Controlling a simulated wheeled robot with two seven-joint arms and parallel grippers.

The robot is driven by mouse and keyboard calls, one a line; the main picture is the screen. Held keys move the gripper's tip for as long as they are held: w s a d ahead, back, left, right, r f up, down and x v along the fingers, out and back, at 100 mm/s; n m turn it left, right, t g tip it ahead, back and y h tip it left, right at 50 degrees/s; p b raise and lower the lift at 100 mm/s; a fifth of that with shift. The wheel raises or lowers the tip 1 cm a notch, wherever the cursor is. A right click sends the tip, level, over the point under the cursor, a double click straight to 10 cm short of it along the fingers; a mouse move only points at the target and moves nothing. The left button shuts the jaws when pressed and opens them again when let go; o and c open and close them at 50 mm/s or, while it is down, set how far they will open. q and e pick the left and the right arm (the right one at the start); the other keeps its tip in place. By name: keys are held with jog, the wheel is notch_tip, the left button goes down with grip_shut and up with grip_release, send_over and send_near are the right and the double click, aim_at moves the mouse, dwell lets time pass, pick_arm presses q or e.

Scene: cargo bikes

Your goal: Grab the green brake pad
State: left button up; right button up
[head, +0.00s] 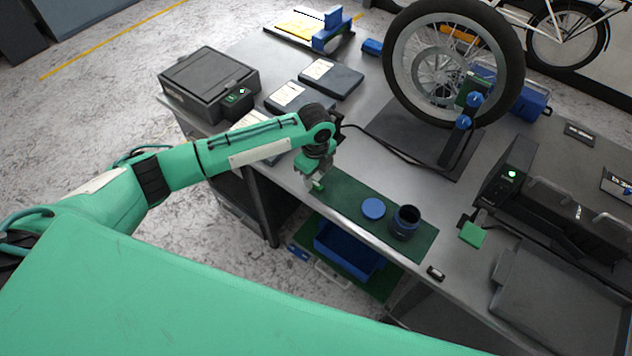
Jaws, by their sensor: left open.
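A small green piece, which looks like the brake pad (319,187), is at the left end of the dark green mat (345,196) on the workbench. My left gripper (314,179) points down right at this piece, with its fingertips close around or just above it. The jaws are open, and they partly hide the piece. I cannot tell whether the fingers touch it. My right gripper is not in view.
A green block (472,234) lies to the right. A wheel in a stand (455,65) rises behind. Black boxes (330,77) lie at the back left.

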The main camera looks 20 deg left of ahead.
aim_at(316, 185)
pick_arm(q)
jog(key=shift+d+f, duration=0.1)
jog(key=shift+f, duration=1.35)
grip_shut()
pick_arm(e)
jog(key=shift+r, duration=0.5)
